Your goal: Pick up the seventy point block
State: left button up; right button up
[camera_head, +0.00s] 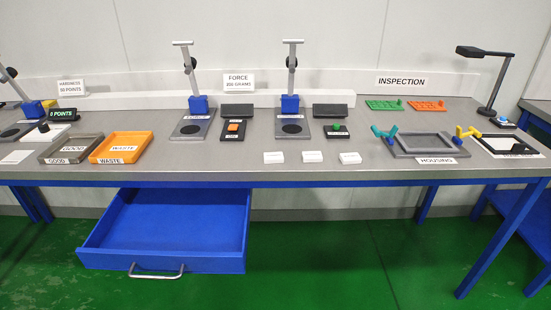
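Three small white blocks lie in a row near the front edge of the grey table: a left one (273,157), a middle one (312,156) and a right one (349,158). Their markings are too small to read, so I cannot tell whether one is the seventy point block. A black display (62,115) at the left reads "0 POINTS", near a hardness sign (71,88). Neither of my grippers is in view.
A blue drawer (170,225) hangs open below the front edge and looks empty. Grey (70,149) and orange (120,147) trays stand left. Two force stands (197,105) (290,104) rise behind the blocks. A grey housing tray (425,144) lies right.

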aim_at(277, 157)
jog(key=u, duration=0.6)
jog(key=l+u, duration=0.2)
jog(key=u, duration=0.2)
jog(key=l+u, duration=0.2)
jog(key=u, duration=0.15)
jog(key=l+u, duration=0.2)
jog(key=u, duration=0.2)
jog(key=k+l+u, duration=0.1)
jog(key=l+u, duration=0.15)
jog(key=l, duration=0.2)
jog(key=k+l+u, duration=0.2)
jog(key=l, duration=0.2)
jog(key=i, duration=0.05)
